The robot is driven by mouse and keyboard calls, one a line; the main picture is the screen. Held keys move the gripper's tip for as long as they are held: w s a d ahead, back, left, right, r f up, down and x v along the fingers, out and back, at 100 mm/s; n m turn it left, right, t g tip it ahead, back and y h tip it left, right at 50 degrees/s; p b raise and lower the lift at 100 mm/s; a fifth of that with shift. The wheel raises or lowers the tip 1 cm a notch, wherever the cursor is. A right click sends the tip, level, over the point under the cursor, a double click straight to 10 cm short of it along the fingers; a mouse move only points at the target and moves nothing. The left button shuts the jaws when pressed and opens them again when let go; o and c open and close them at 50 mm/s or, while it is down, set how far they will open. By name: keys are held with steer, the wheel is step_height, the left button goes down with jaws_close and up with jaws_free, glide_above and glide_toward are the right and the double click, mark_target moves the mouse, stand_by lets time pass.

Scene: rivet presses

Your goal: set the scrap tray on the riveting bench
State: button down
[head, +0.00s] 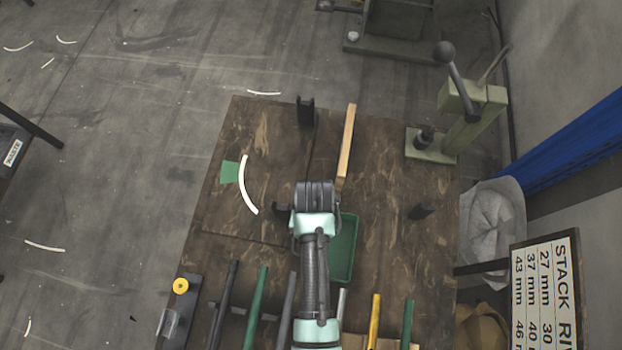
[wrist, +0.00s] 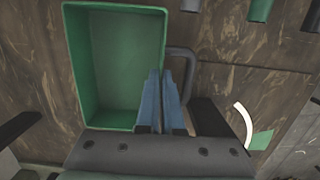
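The scrap tray is an empty green rectangular tray (head: 343,262) over the brown wooden riveting bench (head: 400,255), partly hidden by my arm in the head view. In the wrist view the tray (wrist: 118,12) fills the upper left, with a grey loop handle (wrist: 191,60) on its right side. My gripper (wrist: 161,72) has its blue fingers close together at the tray's right wall, one on the inner side and one between wall and handle. It looks shut on that wall. I cannot tell whether the tray touches the bench. The fingertips are hidden in the head view.
A green press (head: 470,115) stands at the right back corner. Several coloured bars line the near edge.

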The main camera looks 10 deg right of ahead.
steer(key=shift+f, duration=0.45)
steer(key=c, duration=1.1)
jaws_free()
